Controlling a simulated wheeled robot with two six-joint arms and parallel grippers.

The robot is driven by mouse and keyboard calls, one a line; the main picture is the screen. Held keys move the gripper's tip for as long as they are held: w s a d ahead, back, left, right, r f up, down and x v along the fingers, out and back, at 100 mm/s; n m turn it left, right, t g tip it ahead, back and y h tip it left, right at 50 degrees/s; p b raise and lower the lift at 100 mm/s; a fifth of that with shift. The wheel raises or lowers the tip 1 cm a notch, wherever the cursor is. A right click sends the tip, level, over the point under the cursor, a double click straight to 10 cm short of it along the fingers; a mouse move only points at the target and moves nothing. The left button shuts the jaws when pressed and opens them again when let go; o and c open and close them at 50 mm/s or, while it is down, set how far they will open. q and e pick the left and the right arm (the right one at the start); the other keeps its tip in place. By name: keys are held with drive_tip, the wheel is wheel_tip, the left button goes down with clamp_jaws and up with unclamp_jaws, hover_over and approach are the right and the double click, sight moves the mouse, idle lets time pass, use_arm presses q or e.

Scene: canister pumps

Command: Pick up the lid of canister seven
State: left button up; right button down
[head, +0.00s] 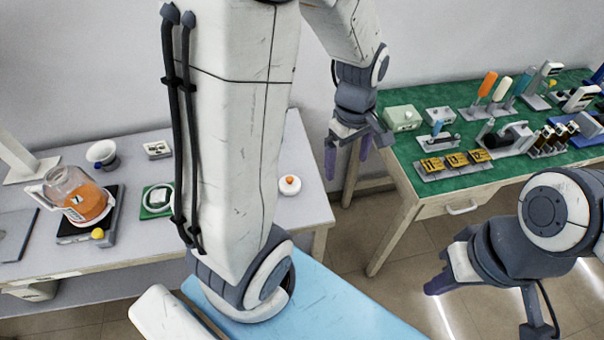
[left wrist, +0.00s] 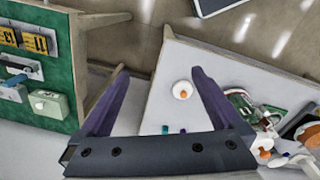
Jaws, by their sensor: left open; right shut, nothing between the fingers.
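A small white round piece with an orange knob (head: 289,185), looking like a lid, sits near the right end of the white table. It also shows in the left wrist view (left wrist: 182,89), seen between the fingers but farther off. My left gripper (head: 348,158) is open and empty, in the air to the right of this piece, apart from it. Its purple fingers show in the left wrist view (left wrist: 160,75). My right gripper (head: 436,285) is shut and empty, low on the right. No canister number is readable; my left arm hides the table's middle.
The white table (head: 130,260) holds a glass jug with orange liquid (head: 75,195), a white bowl (head: 102,153) and a green-based device (head: 158,200). A green-topped workbench (head: 410,150) with tools stands at right. Floor (head: 400,285) shows between them.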

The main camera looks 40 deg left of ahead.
sight(290, 178)
use_arm(q)
drive_tip(key=a+f+n+b, duration=0.1)
drive_tip(key=a+f+n, duration=0.3)
drive_tip(key=a+f, duration=0.1)
drive_tip(key=a+f+n+b, duration=0.1)
drive_tip(key=a+f+n, duration=0.4)
drive_tip(key=a, duration=0.1)
drive_tip(key=a+f+n+b, duration=0.1)
drive_tip(key=a+f+n, duration=0.4)
drive_tip(key=shift+w+a+f, duration=0.2)
drive_tip(key=shift+w+a, duration=0.1)
drive_tip(key=shift+a, duration=0.05)
wheel_tip(290, 178, down, 6)
drive_tip(key=shift+s+d+r, duration=0.1)
drive_tip(key=shift+s+r, duration=0.05)
drive_tip(key=shift+r, duration=0.05)
use_arm(e)
wheel_tip(290, 178, down, 4)
drive_tip(key=shift+f, duration=0.1)
use_arm(q)
drive_tip(key=c, duration=1.2)
drive_tip(key=shift+o, duration=0.2)
drive_tip(key=shift+r, duration=0.15)
